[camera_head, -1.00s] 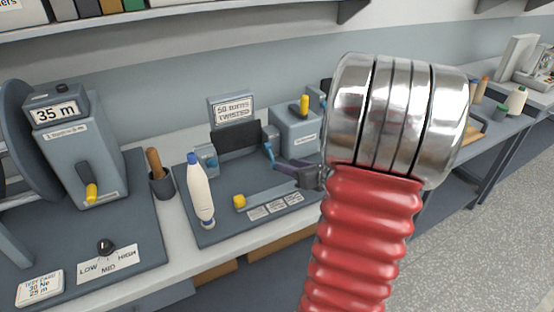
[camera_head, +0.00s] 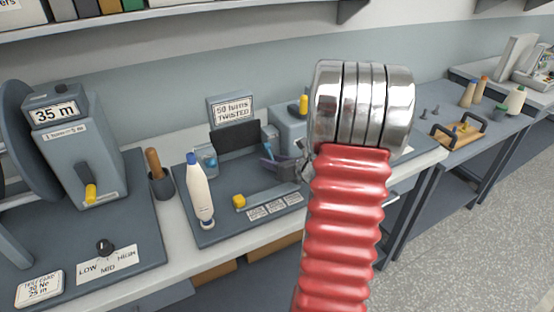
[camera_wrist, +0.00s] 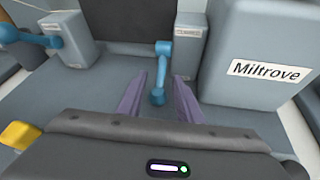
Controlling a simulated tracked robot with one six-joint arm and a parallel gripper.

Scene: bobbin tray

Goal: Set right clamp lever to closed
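The right clamp (camera_wrist: 188,50) is a grey block on the twist tester's base, beside the dark panel. Its blue lever (camera_wrist: 161,72) points toward the wrist camera and ends in a round knob. My gripper (camera_wrist: 159,78) is open, with its two purple fingers on either side of the lever. I see a gap on both sides, so it does not look gripped. In the head view my gripper (camera_head: 283,168) is small and partly behind my arm, close to the right clamp. The left clamp (camera_wrist: 68,38) has a similar blue lever (camera_wrist: 30,39) swung to the left.
A grey box marked Miltrove (camera_wrist: 255,65) stands close to the right of my gripper. A yellow knob (camera_head: 239,201) is on the base's front. A white bottle (camera_head: 199,192) stands at the left of the base. The sign (camera_head: 232,110) stands behind.

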